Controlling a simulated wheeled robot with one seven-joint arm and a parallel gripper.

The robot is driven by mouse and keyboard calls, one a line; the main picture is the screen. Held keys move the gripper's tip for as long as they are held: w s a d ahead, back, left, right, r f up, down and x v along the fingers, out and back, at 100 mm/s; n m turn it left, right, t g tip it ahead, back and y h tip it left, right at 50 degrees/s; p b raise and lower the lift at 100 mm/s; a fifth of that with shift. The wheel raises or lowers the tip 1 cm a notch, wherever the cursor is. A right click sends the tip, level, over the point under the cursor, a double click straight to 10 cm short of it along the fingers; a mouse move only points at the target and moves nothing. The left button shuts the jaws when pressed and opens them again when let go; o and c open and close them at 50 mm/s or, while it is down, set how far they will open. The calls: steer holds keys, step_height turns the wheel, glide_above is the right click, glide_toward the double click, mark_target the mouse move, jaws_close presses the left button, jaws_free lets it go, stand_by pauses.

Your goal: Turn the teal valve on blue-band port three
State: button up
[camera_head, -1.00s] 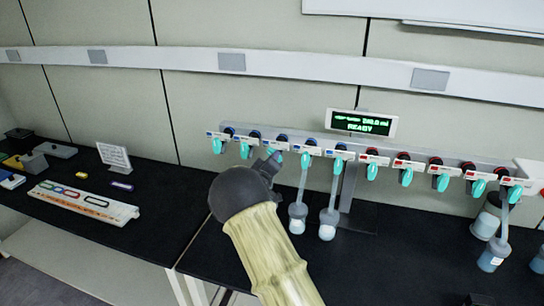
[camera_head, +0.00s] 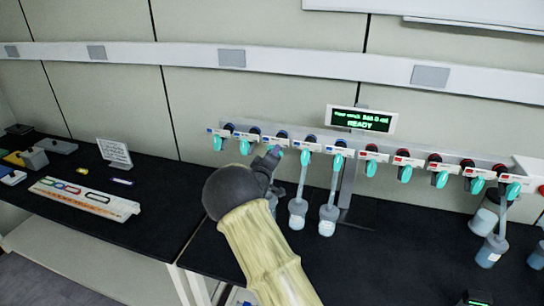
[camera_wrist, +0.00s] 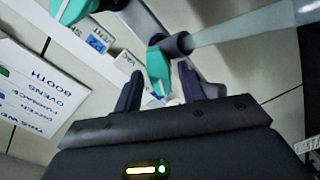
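A row of teal valves hangs along the manifold, with blue-banded ports on the left and red-banded ones on the right. In the head view the third blue-band port (camera_head: 282,135) is just beyond my gripper (camera_head: 271,158), which hides its valve. In the wrist view my gripper (camera_wrist: 158,88) has its two dark fingers apart. A teal valve (camera_wrist: 157,68) shows in the gap between the fingertips; whether they touch it I cannot tell. Another teal valve (camera_wrist: 72,8) is at the upper left of the wrist view.
Flasks (camera_head: 298,212) and (camera_head: 328,218) hang on stems just right of my gripper. A pale tube (camera_wrist: 240,24) crosses the upper right of the wrist view. A display (camera_head: 361,121) reads READY. A white sign (camera_head: 114,152) and a tray (camera_head: 85,197) are on the left bench.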

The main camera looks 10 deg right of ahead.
steer(key=shift+s, duration=0.1)
steer(key=shift+s+a+f+b, duration=0.1)
steer(key=shift+s+a+b, duration=0.1)
steer(key=shift+s+b, duration=0.2)
steer(key=b+v, duration=0.4)
steer(key=v, duration=1.2)
steer(key=shift+b, duration=0.35)
steer(key=shift+s, duration=0.1)
